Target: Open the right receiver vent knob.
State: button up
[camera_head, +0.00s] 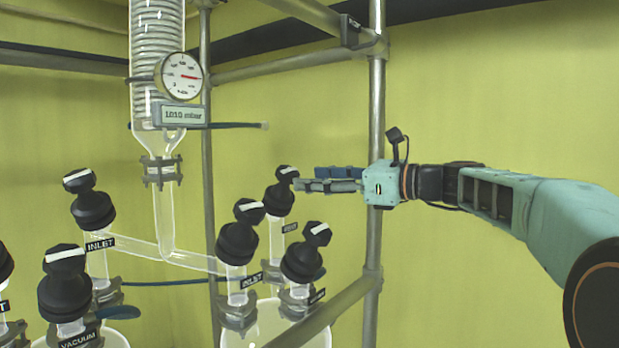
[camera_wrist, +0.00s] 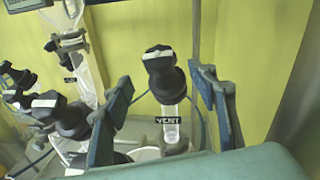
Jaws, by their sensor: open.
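The right receiver vent knob (camera_head: 287,174) is a black knob with a white stripe on a black cap, above a clear glass neck. In the wrist view the vent knob (camera_wrist: 158,60) stands upright above a black label reading VENT. My gripper (camera_head: 304,180) comes in level from the right, with its fingertips at the knob's height and beside it. In the wrist view my gripper (camera_wrist: 160,78) is open, with one finger on each side of the knob. The gap between them looks empty of contact, though exact touching cannot be told.
The right receiver (camera_head: 262,328) also bears an inlet knob (camera_head: 238,240) and another black knob (camera_head: 305,260) close in front. A metal post (camera_head: 376,120) and slanted rail (camera_head: 335,312) stand near my arm. A gauge (camera_head: 181,76) and glass condenser are at upper left.

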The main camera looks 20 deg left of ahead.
jog(key=m+t+h+p, duration=0.5)
jog(key=m+h, duration=0.2)
jog(key=m, duration=0.2)
send_near(291, 173)
jog(key=p+x, duration=0.2)
jog(key=x, duration=0.9)
jog(key=shift+w+a, duration=0.2)
jog(key=shift+c, duration=0.4)
jog(key=c, duration=1.1)
